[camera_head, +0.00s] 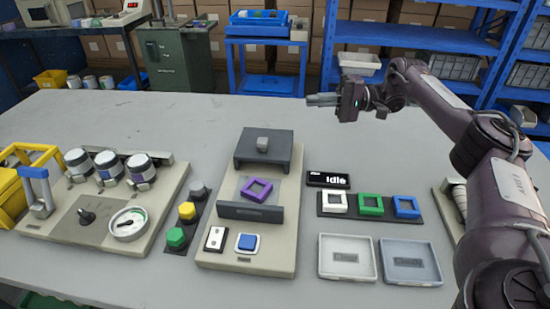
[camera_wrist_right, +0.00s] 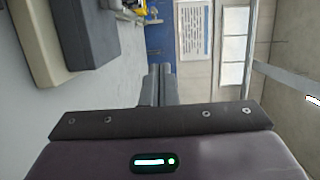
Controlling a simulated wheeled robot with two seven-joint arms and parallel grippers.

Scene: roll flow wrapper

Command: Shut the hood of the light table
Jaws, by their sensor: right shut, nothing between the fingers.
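The light table (camera_head: 283,237) stands in the middle of the table, a beige base with a dark front wall. Its dark grey hood (camera_head: 264,151) sits at the rear of the base with a grey knob (camera_head: 262,144) on top. The hood is open: a purple square frame (camera_head: 257,189) lies uncovered on the lit surface. My right gripper (camera_head: 310,100) is shut and empty, behind and to the right of the hood, apart from it. Its closed fingers (camera_wrist_right: 160,80) show in the right wrist view, with the dark hood (camera_wrist_right: 85,35) at the left. My left gripper is out of view.
Right of the light table are an "Idle" display (camera_head: 328,179), a rack of white, green and blue frames (camera_head: 370,205) and two trays (camera_head: 346,258). Left are colored buttons (camera_head: 186,212) and a jar station (camera_head: 105,205). The tabletop behind the hood is clear.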

